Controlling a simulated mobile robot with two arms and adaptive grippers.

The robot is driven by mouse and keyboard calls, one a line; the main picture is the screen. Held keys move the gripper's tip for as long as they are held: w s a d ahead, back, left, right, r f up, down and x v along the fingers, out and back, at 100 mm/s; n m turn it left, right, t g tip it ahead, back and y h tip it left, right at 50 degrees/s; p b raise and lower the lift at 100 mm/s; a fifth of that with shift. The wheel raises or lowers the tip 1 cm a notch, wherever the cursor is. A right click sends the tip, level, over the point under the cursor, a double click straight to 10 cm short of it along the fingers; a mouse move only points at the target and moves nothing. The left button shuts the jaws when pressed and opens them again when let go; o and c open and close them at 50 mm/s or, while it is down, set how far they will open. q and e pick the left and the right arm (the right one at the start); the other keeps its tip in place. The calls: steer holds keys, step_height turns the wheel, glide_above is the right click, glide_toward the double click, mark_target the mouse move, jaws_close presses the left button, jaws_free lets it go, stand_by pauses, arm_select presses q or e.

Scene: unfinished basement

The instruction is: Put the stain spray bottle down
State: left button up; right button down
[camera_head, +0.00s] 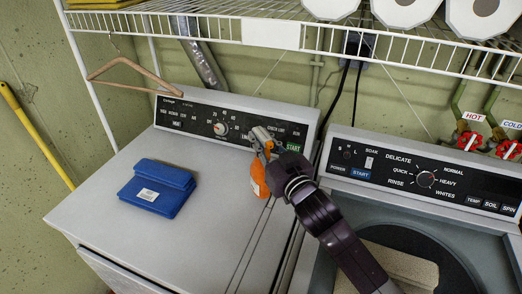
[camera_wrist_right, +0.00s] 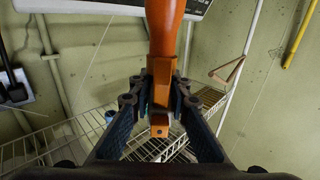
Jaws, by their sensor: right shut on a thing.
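The orange stain spray bottle (camera_head: 259,178) is in the grip of my right gripper (camera_head: 268,143), over the right rear part of the white dryer top (camera_head: 120,205), in front of its control panel. I cannot tell whether its base touches the top. In the right wrist view the orange bottle (camera_wrist_right: 165,30) runs down between the two fingers of the right gripper (camera_wrist_right: 160,108), which are closed around its narrow part. The gripper and arm partly cover the bottle in the head view. My left gripper is not in view.
A folded blue cloth (camera_head: 158,189) lies on the dryer top, left of the bottle. An open washer (camera_head: 425,215) stands on the right. A white wire shelf (camera_head: 200,28) with a wooden hanger (camera_head: 128,72) hangs above. The dryer's front top is clear.

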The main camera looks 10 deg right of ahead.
step_height(320, 180, down, 4)
steer(key=shift+r, duration=0.25)
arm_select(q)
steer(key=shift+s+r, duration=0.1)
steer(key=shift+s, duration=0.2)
arm_select(e)
steer(key=shift+f, duration=0.2)
steer(key=shift+f, duration=0.15)
steer(key=c, duration=1.8)
jaws_free()
steer(key=shift+f, duration=0.1)
steer(key=shift+c, duration=0.2)
